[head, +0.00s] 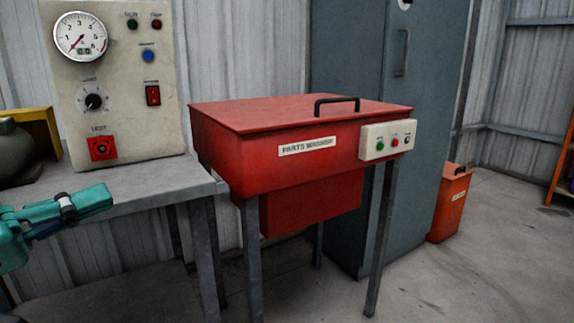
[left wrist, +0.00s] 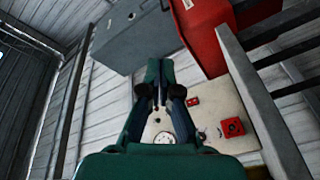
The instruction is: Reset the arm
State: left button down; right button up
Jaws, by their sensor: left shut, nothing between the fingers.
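My left gripper (head: 104,198) is teal and comes in from the left edge of the head view, above the grey bench (head: 140,190). It is shut and empty, and its fingers point to the right. In the left wrist view the fingers of the left gripper (left wrist: 159,68) lie together with nothing between them. They appear in front of the control panel (left wrist: 213,107) and touch nothing that I can see. My right gripper is in neither view.
A cream control panel (head: 121,125) with a gauge stands at the bench's back. Right of the bench are a red parts washer (head: 265,165), a grey cabinet (head: 420,120) and a red bin (head: 450,207). The floor at the right (head: 500,260) is clear.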

pick_arm(q)
jog(key=w+d+f+n+g+y+p, duration=0.1)
jog(key=w+f+g+y, duration=0.15)
jog(key=f, duration=0.85)
jog(key=w+f+n+g+y+p, duration=0.1)
jog(key=w+f+n+g, duration=0.15)
jog(key=f, duration=0.85)
jog(key=w+d+f+n+g+y+p, duration=0.1)
jog(key=w+f+g+y, duration=0.15)
jog(key=f, duration=0.95)
jog(key=s+d+f+m+g+y+p, duration=0.1)
jog(key=s+d+f+g, duration=0.15)
jog(key=f, duration=0.55)
jog(key=s+d+f+m+g+y+p, duration=0.1)
jog(key=s+f+g, duration=0.15)
jog(key=f, duration=0.65)
jog(key=s+d+f+m+g+p, duration=0.1)
jog(key=s+d+f+m, duration=0.1)
jog(key=s+d+f, duration=0.3)
jog(key=s+d+f+m+g+p, duration=0.1)
jog(key=s+d+f+m, duration=0.1)
jog(key=s+f, duration=0.4)
notch_tip(320, 180, up, 39)
jog(key=s+p, duration=0.1)
jog(key=p, duration=3.6)
jog(key=shift+s+d+p, duration=0.3)
jog(key=shift+d+p, duration=0.05)
jog(key=shift+f, duration=0.1)
